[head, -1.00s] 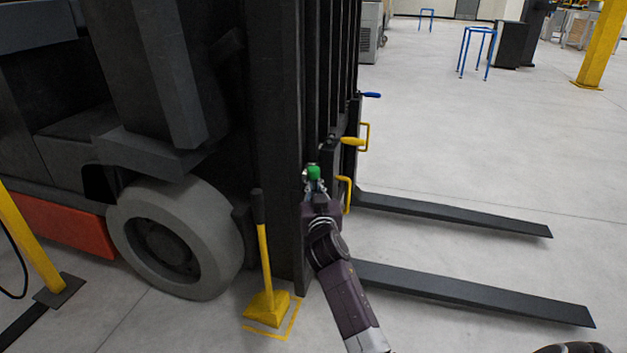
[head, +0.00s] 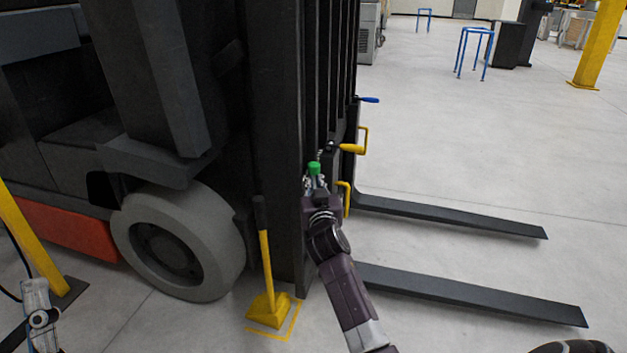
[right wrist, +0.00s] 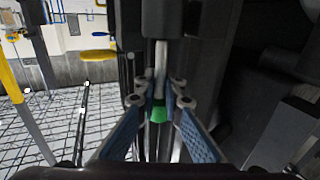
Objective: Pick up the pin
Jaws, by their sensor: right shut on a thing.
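The pin (right wrist: 158,114) shows a green end between my fingers in the right wrist view, with a pale grey shaft running up from it. In the head view its green end (head: 314,168) stands out against the dark forklift mast. My right gripper (head: 313,182) is shut on the pin, close in front of the mast; its blue-padded fingers (right wrist: 160,100) close around it from both sides. Most of the pin is hidden by the fingers.
A blue-handled lever (head: 369,100) and yellow handles (head: 352,149) stick out from the mast near my right gripper. A yellow pedestal with a black grip (head: 267,270) stands to the left. Two forks (head: 470,293) reach right; open floor lies beyond.

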